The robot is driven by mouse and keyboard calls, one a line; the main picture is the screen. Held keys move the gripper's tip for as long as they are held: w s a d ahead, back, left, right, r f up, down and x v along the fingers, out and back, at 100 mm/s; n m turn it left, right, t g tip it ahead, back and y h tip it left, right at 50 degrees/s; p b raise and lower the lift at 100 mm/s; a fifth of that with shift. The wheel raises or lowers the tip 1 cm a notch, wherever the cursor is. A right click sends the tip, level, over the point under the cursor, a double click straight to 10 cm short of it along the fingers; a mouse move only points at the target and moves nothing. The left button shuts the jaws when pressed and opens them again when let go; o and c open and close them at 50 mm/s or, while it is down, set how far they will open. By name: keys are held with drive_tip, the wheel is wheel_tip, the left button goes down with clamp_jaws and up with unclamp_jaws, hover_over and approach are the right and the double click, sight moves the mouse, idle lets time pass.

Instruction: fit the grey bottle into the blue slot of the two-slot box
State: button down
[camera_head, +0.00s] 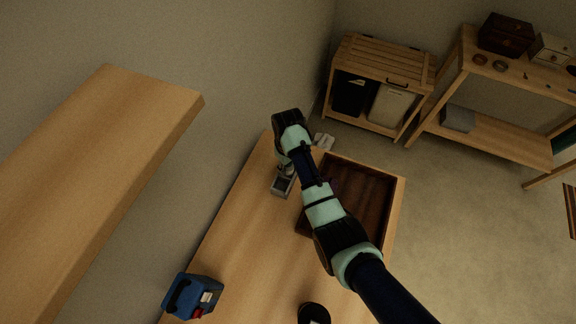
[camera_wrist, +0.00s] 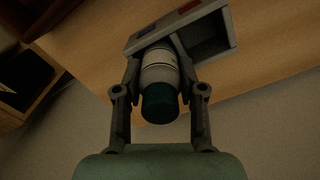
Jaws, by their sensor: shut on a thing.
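The two-slot box (camera_wrist: 221,17) is grey and stands on the wooden table; it also shows in the head view (camera_head: 281,190). Its rim carries a red mark (camera_wrist: 189,6) and a bluish mark (camera_wrist: 147,29). The slot by the red mark (camera_wrist: 205,38) looks dark and empty. My gripper (camera_wrist: 160,72) is shut on the grey bottle (camera_wrist: 158,73), which has a pale label and a dark green cap. The bottle's far end is at the slot by the bluish mark; how deep it sits is hidden. In the head view my arm mostly hides the bottle.
A dark brown wooden tray (camera_head: 378,178) lies right of the box, partly under my arm. A blue object with a red part (camera_head: 190,290) and a round black object (camera_head: 313,313) are nearer the front. The table between them and the box is clear.

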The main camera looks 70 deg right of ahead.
drive_tip(key=shift+f, duration=0.15)
drive_tip(key=c, duration=0.7)
unclamp_jaws()
wheel_tip(320, 180, up, 12)
drive_tip(key=p, duration=0.3)
drive_tip(key=shift+d+r, duration=0.1)
drive_tip(key=shift+r, duration=0.15)
